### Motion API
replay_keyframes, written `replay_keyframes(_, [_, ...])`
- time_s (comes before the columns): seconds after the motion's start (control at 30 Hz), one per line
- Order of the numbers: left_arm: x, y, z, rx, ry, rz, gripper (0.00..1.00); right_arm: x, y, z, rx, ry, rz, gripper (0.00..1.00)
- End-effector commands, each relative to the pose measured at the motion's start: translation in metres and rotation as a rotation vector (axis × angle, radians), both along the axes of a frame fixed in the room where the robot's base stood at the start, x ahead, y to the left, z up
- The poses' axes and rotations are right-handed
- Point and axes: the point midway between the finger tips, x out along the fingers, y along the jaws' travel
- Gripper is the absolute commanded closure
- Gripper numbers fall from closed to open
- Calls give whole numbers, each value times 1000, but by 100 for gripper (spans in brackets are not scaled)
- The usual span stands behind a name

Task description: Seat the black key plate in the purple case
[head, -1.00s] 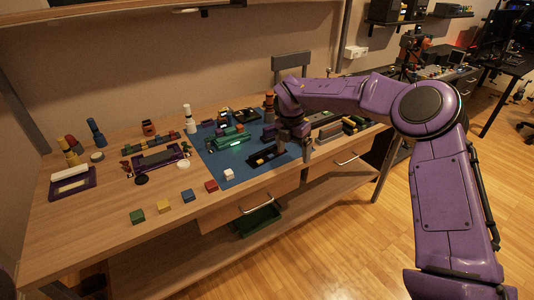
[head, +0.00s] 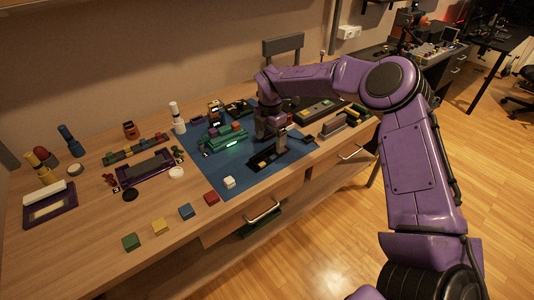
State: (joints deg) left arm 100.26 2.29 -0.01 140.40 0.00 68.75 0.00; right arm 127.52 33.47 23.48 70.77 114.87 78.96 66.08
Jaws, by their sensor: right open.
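A flat black plate with small yellow marks (head: 262,161), which looks like the key plate, lies on the blue mat (head: 225,168) near its front edge. My right gripper (head: 275,142) is open and points down at the far right side of this plate, partly hiding it. I cannot tell whether its fingers touch the plate. A purple case (head: 150,181) with a grey inside lies on the wood left of the mat. A second purple tray (head: 68,207) with a white roll and pale inset lies at the far left. My left gripper is not in view.
A green block assembly (head: 222,140) stands on the mat. A long grey-green block set (head: 345,122) lies right of the gripper.

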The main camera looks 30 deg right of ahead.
Motion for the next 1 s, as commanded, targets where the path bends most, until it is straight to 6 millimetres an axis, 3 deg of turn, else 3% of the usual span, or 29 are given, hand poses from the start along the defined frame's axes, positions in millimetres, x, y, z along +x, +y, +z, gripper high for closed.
replay_keyframes(0.2, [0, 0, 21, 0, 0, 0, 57, 2, 1, -33, -1, 7, 2, 11])
replay_keyframes(0.3, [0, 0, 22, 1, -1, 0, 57, 3, 2, -49, -1, 3, 3, 11])
replay_keyframes(0.57, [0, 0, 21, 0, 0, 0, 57, 5, 3, -55, 0, 1, 4, 11])
replay_keyframes(0.77, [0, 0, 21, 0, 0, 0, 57, 5, 3, -55, 0, 1, 5, 75])
replay_keyframes(1.0, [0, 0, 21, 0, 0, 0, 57, 5, 3, -54, 0, 0, 5, 75])
